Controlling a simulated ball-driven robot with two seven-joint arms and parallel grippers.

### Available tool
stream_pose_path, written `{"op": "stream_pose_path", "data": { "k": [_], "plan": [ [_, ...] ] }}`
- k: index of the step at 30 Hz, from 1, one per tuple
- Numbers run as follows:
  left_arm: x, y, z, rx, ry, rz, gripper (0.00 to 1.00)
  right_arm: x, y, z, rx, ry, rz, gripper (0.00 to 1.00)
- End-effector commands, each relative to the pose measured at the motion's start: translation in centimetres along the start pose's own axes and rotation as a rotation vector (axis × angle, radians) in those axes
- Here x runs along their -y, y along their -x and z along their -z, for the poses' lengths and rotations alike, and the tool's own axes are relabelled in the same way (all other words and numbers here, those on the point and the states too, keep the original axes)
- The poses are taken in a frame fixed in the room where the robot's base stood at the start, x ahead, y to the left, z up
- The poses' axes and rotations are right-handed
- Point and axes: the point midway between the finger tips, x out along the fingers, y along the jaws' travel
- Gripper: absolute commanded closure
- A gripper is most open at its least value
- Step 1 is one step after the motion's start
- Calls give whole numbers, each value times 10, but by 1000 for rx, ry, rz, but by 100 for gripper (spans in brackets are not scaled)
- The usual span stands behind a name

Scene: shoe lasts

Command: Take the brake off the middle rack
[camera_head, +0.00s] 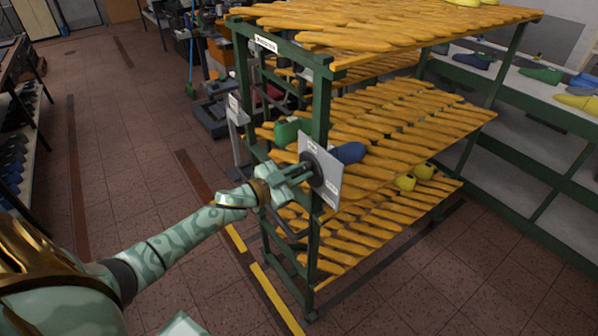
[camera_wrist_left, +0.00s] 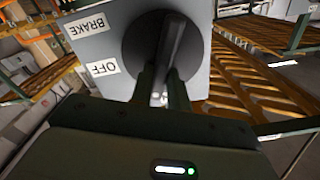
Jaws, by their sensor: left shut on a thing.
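The middle rack (camera_head: 322,95) is a green frame with yellow slatted shelves. A grey brake plate (camera_head: 330,192) is on its near post. The plate also shows in the left wrist view (camera_wrist_left: 98,62), with labels reading BRAKE (camera_wrist_left: 88,25) and OFF (camera_wrist_left: 103,67). A round black knob (camera_head: 318,168) with a raised bar is on the plate; it fills the middle of the left wrist view (camera_wrist_left: 140,47). My left gripper (camera_head: 304,172) is shut on the knob's bar, which looks slightly tilted from upright in the wrist view. My right gripper is not in view.
Blue (camera_head: 349,152), green (camera_head: 286,131) and yellow (camera_head: 405,182) shoe lasts lie on the rack's shelves. A long green-framed bench (camera_head: 520,115) with more lasts stands at the right. The tiled floor left of the rack is mostly clear.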

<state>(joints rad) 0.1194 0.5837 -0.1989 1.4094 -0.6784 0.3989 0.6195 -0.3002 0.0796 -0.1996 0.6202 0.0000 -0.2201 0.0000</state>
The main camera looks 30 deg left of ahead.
Motion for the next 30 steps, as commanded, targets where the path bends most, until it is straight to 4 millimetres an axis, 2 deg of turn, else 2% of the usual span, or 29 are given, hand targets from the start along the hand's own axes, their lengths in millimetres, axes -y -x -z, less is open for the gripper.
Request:
{"op": "stream_pose_path", "data": {
  "k": [30],
  "plan": [
    [-13,0,-8,0,-933,-1,100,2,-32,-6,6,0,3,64]
  ]
}}
